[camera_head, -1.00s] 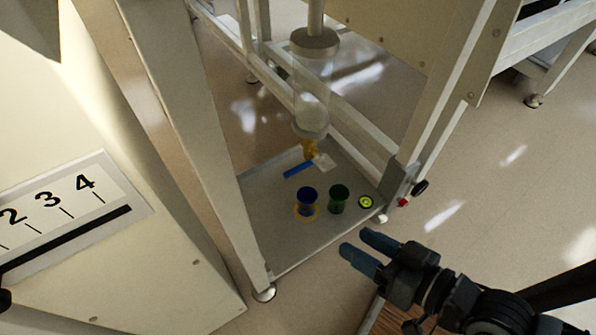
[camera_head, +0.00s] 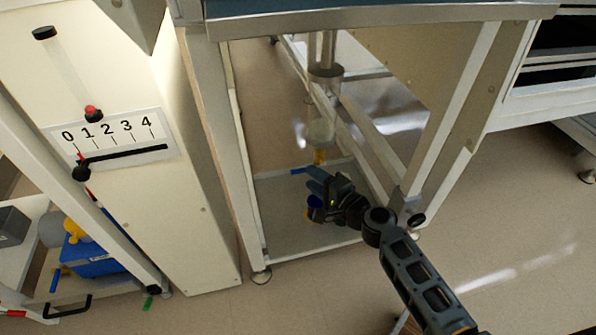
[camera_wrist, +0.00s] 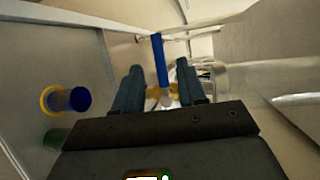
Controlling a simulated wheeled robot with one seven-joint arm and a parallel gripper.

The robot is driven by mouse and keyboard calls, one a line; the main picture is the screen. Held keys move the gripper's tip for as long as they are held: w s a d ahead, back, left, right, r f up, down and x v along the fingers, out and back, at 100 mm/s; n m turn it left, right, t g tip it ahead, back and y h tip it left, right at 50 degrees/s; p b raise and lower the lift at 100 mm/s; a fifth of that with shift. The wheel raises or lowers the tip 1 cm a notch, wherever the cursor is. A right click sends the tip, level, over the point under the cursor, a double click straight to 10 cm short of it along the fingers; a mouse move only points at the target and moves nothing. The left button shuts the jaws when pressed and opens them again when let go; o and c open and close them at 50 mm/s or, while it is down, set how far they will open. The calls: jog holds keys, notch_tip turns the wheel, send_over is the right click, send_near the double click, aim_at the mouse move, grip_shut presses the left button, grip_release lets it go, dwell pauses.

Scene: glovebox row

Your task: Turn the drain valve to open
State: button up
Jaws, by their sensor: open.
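The drain valve has a yellow body (camera_head: 319,157) under a clear vertical vessel (camera_head: 321,131) and a long blue lever (camera_head: 298,170) that sticks out to the left in the head view. My gripper (camera_head: 315,179) is close to the valve and partly covers it there. In the wrist view, my gripper (camera_wrist: 159,67) has its two dark blue fingers apart. The blue lever (camera_wrist: 160,58) lies in line with the gap between them, with the yellow body (camera_wrist: 151,91) behind it. I cannot tell whether a finger touches the lever.
A blue cup (camera_head: 314,202) with a yellow ring stands on the grey tray (camera_head: 285,232) below; a green cup (camera_wrist: 57,138) stands beside it in the wrist view. Frame legs (camera_head: 222,140) flank the vessel. A panel with a 0–4 scale (camera_head: 112,138) stands left.

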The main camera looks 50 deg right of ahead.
jog(key=x, duration=0.7)
jog(key=shift+w+b, duration=0.25)
jog(key=shift+b, duration=0.1)
jog(key=shift+f, duration=0.1)
grip_shut()
